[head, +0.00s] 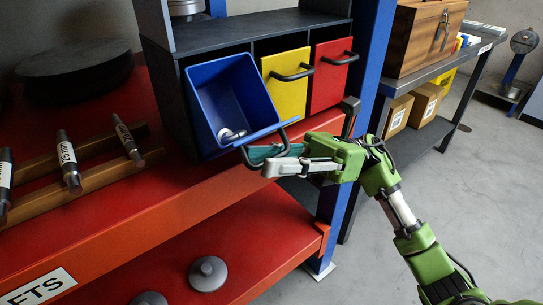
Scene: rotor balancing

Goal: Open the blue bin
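The blue bin (222,98) is tilted forward out of the left slot of a dark cabinet, so its open top and inside show. A small shiny metal piece (232,135) lies in it. My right gripper (268,160) is at the bin's dark handle (286,139), with its fingers pointing left and overlapping the handle's lower part. Whether the fingers are closed on the handle or only beside it is hard to tell. My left gripper is not in view.
A yellow bin (286,92) and a red bin (327,83) sit closed to the right in the dark cabinet (238,32). Labelled tapered tools (68,160) rest on wooden rails on the red shelf (185,190). A blue post (368,70) stands close beside my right arm.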

